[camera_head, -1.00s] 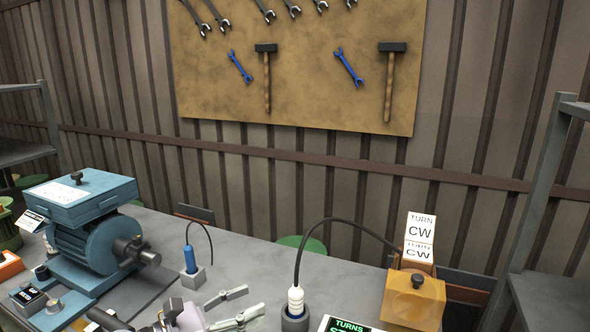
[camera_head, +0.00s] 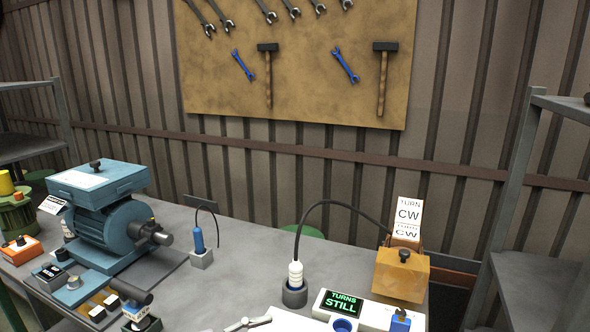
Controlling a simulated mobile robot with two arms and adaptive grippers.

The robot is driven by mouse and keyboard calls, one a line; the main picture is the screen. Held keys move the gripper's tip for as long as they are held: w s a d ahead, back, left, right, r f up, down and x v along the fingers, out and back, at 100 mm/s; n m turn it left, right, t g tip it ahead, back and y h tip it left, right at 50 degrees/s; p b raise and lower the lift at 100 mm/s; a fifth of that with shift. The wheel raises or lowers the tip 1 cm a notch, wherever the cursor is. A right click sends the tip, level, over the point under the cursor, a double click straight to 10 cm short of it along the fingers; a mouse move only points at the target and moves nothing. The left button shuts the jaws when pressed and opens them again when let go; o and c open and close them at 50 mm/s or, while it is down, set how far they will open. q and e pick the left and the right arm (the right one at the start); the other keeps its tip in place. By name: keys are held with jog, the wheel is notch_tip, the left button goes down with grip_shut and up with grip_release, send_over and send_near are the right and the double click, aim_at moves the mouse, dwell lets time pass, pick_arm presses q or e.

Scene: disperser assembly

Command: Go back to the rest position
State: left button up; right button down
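Neither of my grippers shows clearly in the head view. A pale metallic piece (camera_head: 246,323) is cut off by the bottom edge, and I cannot tell what it is. The bench (camera_head: 240,275) holds a blue motor-like machine (camera_head: 115,230) at left. A white plug on a black cable (camera_head: 296,272) stands in a dark round holder in the middle. The cable runs to a yellow box (camera_head: 402,275) with a "TURN CW" sign (camera_head: 408,213). A display (camera_head: 341,304) in front reads "TURNS STILL".
A blue cylinder (camera_head: 198,240) stands in a grey block. Small switch boxes and an orange box (camera_head: 22,250) sit at left. A tool board (camera_head: 330,70) hangs on the wall. Shelves (camera_head: 535,280) flank the bench. The bench between the machine and plug is largely clear.

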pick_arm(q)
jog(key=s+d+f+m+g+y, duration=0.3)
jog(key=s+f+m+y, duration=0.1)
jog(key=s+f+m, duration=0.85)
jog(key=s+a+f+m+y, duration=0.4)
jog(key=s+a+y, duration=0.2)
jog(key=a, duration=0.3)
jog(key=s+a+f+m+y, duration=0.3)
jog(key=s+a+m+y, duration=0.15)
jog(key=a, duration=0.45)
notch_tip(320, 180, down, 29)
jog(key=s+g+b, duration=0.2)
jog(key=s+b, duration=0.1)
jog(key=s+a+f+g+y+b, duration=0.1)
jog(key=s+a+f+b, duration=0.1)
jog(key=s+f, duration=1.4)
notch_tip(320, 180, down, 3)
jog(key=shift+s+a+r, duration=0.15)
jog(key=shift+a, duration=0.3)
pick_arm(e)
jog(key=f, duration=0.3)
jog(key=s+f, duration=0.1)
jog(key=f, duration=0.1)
